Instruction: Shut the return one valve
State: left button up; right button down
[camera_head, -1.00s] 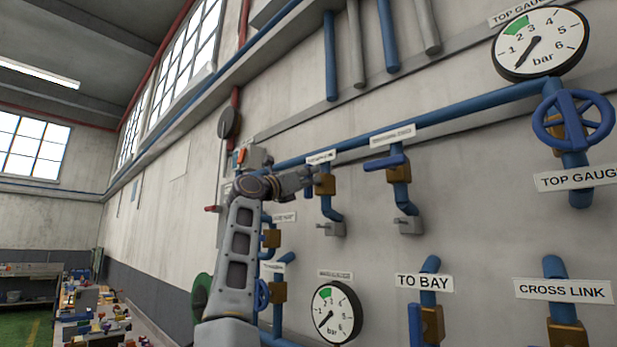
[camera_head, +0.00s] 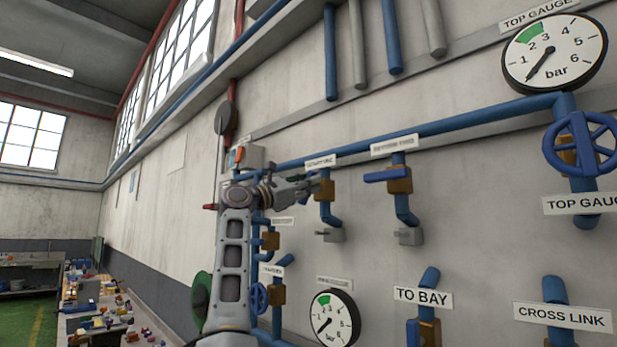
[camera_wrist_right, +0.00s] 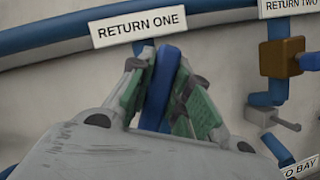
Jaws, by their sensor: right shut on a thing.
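The return one valve has a brown body (camera_head: 326,190) on a blue pipe, below its white label (camera_head: 321,160). The "RETURN ONE" label (camera_wrist_right: 138,26) is readable in the right wrist view. My right gripper (camera_head: 308,187) is at this valve, just left of the body. In the right wrist view, the blue lever (camera_wrist_right: 159,92) stands between the green finger pads of my right gripper (camera_wrist_right: 158,98), which is shut on it. The gripper hides much of the lever and valve body. My left gripper is not in view.
The return two valve (camera_head: 400,181), with a blue lever, is to the right. A blue handwheel (camera_head: 581,143) and a gauge (camera_head: 554,53) are further right. A lower gauge (camera_head: 332,318) and the "TO BAY" valve (camera_head: 428,331) are below.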

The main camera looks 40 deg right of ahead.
jog(key=shift+s+m+g+y+p, duration=0.1)
jog(key=shift+m+g+y+p, duration=0.3)
jog(key=shift+m+g+p, duration=0.85)
jog(key=m, duration=0.3)
jog(key=shift+s+f+p, duration=0.1)
jog(key=shift+p, duration=0.2)
jog(key=m, duration=0.1)
jog(key=m+y, duration=0.2)
jog(key=m, duration=0.1)
jog(key=shift+s+f+g, duration=0.15)
jog(key=shift+f+g, duration=0.1)
jog(key=shift+g, duration=0.1)
jog(key=shift+f+m+y, duration=0.25)
jog(key=shift+m+y, duration=0.2)
jog(key=shift+m, duration=0.8)
jog(key=shift+f+m+y, duration=0.2)
jog(key=shift+m+y, duration=0.25)
jog(key=shift+m, duration=0.75)
jog(key=c, duration=1.3)
grip_release()
